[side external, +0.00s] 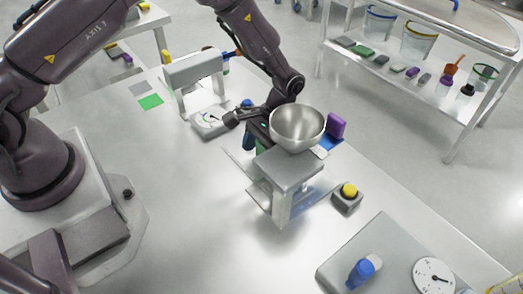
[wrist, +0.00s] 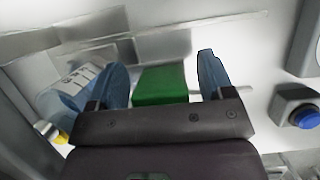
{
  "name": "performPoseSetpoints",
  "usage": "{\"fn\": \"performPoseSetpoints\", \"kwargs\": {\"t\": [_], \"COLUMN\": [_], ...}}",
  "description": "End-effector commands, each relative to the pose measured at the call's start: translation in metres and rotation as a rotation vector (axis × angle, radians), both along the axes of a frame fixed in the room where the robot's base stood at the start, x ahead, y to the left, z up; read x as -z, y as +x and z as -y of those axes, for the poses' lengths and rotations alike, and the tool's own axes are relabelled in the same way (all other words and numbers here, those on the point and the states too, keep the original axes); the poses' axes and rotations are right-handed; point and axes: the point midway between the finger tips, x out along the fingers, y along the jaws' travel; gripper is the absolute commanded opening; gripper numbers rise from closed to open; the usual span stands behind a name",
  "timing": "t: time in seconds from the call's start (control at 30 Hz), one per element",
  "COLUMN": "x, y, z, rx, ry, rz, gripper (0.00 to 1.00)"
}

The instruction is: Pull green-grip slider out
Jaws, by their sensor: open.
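The green grip (wrist: 160,84) of the slider shows as a green block in the wrist view. It lies between the two blue fingertips of my gripper (wrist: 163,76), with visible gaps on both sides. The fingers are open. In the side view my gripper (side external: 254,141) is low beside the grey metal stand (side external: 287,167), on its far left side. Only a sliver of the green grip (side external: 262,147) shows there, next to a blue finger. The slider's body is mostly hidden in the side view. I cannot tell how far out it sits.
A steel bowl (side external: 297,128) stands close by my gripper, with a purple block (side external: 336,126) behind it. A yellow-button box (side external: 347,196) is to the right of the stand. The table's front middle is clear.

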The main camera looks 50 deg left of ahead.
Motion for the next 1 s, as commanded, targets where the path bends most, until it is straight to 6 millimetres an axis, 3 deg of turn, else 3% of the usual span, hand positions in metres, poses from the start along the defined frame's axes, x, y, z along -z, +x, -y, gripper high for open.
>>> {"fn": "performPoseSetpoints", "kwargs": {"t": [0.03,0.3,0.33,0.47,0.8,1.0], "x": [0.0,0.0,0.0,0.0,0.0,0.0], "y": [0.0,0.0,0.0,0.001,0.001,0.001], "z": [0.0,0.0,0.0,-0.007,-0.095,-0.122], "rx": [0.0,0.0,0.0,-0.002,-0.008,-0.003], "ry": [0.0,0.0,0.0,0.001,0.002,0.0], "rz": [0.0,0.0,0.0,0.0,0.002,0.003], "gripper": [0.72,0.1,0.06,0.06,0.06,0.06]}}
